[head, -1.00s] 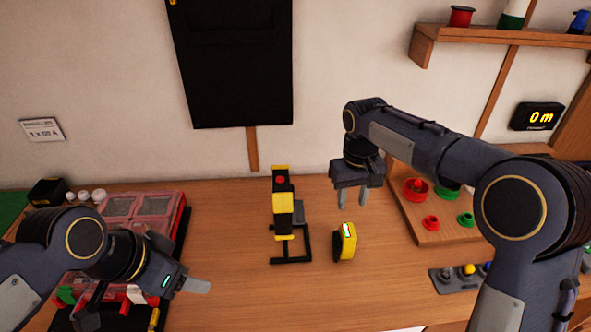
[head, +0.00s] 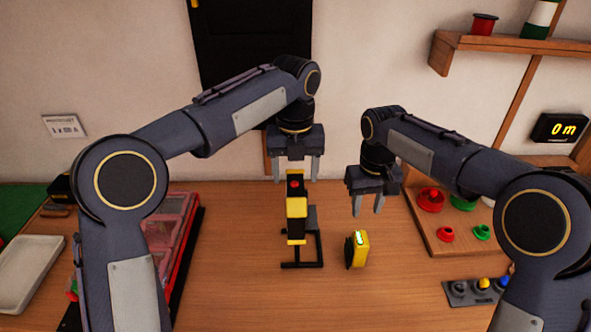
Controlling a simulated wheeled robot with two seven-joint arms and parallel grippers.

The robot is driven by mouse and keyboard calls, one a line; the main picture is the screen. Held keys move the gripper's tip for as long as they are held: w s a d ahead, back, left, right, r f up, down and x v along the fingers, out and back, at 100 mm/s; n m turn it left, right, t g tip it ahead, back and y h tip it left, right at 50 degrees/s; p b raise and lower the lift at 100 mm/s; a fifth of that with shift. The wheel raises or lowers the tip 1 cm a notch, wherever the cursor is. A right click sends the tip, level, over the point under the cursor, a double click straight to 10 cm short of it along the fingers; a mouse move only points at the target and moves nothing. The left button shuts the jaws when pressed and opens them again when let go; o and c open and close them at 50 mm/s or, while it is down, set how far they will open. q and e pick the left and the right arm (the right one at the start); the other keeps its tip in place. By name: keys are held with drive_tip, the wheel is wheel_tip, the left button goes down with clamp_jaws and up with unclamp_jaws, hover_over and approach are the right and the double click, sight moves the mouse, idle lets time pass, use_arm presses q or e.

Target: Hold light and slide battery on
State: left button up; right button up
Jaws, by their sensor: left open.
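The yellow and black light (head: 297,207) stands upright on a black stand in the middle of the table, with a red button on top. The yellow and black battery (head: 357,249) with a small green-lit strip stands on the table to the right of the light, apart from it. My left gripper (head: 296,172) points down with its fingers open just above the top of the light. My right gripper (head: 368,207) points down with its two fingers apart, empty, above the battery and a little behind it.
A wooden board (head: 447,243) with red and green spools lies at the right. A red case (head: 180,225) is at the left, partly hidden by my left arm, with a pale tray (head: 28,270) further left. The table front centre is clear.

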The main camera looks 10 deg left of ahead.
sight(296, 189)
use_arm(q)
wheel_tip(296, 189, down, 8)
drive_tip(key=shift+r, duration=0.1)
idle(0.4)
